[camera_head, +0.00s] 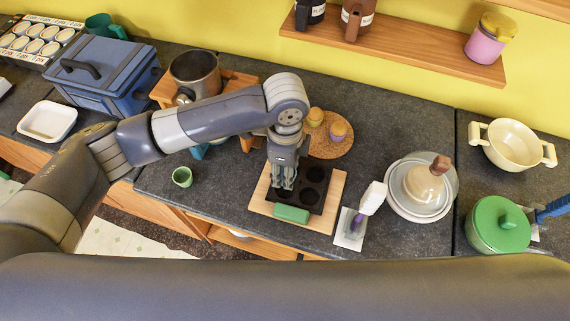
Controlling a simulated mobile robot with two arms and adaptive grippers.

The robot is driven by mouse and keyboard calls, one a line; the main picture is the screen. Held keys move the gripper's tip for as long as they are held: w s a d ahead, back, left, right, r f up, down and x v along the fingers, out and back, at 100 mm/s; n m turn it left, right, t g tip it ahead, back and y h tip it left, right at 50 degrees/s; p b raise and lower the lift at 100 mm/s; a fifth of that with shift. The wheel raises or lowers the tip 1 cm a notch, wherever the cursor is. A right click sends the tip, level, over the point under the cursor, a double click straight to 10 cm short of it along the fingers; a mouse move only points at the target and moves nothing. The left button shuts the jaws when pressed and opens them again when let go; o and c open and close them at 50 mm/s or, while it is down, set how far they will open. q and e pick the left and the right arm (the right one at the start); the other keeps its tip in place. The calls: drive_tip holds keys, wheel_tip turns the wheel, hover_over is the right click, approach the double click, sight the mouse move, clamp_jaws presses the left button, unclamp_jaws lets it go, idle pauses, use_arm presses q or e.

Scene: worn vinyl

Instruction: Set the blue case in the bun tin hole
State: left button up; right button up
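The dark bun tin (312,199) lies on a light wooden board (262,206) in the middle of the worktop. Some of its round holes show on the right side and look empty. My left gripper (284,185) points down over the left part of the tin and hides the holes there. Its fingers look close together, but I cannot tell whether they hold anything. I see no small blue case for certain; it may be hidden by the gripper. A small green cup-shaped case (182,177) stands on the worktop to the left. My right gripper is not in view.
A green block (291,214) lies at the tin's front edge. A white-headed brush (372,198) and a covered plate (421,187) stand to the right. Two buns (338,130) sit on a round cork mat behind. A large blue box (103,75) stands at back left.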

use_arm(q)
drive_tip(key=shift+f+b, duration=0.8)
drive_tip(key=shift+f, duration=1.8)
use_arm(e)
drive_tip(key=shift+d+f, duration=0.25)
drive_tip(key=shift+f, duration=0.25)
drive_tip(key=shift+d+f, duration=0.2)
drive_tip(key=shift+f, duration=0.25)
use_arm(q)
drive_tip(key=shift+f, duration=0.3)
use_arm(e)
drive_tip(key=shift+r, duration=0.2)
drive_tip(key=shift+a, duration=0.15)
use_arm(q)
drive_tip(key=shift+p, duration=0.65)
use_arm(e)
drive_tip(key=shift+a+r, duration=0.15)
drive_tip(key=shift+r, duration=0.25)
